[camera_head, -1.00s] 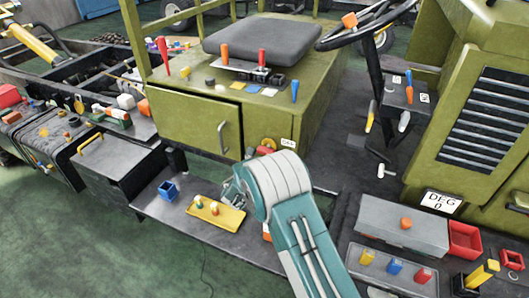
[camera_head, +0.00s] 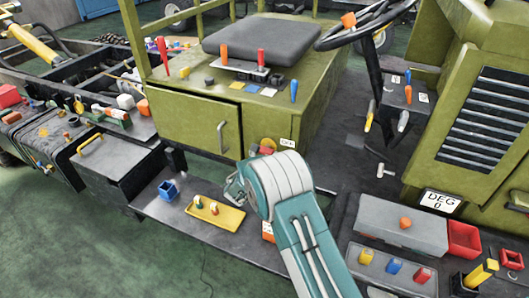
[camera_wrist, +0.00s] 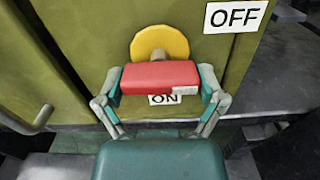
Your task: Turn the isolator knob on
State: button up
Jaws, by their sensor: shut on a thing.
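The isolator knob is a red bar handle (camera_wrist: 160,77) in front of a round yellow plate (camera_wrist: 160,42) on the green panel. In the wrist view an OFF label (camera_wrist: 235,16) is up and to the right of it, and an ON label (camera_wrist: 163,99) is just below, partly covered. The red bar lies roughly level. My gripper (camera_wrist: 161,84) is shut on the red bar, one finger at each end. In the head view my gripper is mostly hidden by my arm, and the yellow plate (camera_head: 268,145) shows just above it.
A green cabinet door with a grey handle (camera_head: 223,137) is left of the knob. The seat box top holds several levers.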

jog(key=m, duration=0.4)
jog(key=shift+a+m, duration=0.15)
jog(key=shift+m, duration=0.15)
jog(key=m, duration=0.9)
jog(key=shift+f+m, duration=0.15)
jog(key=shift+m, duration=1.75)
jog(key=shift+f, duration=0.1)
jog(key=o, duration=0.8)
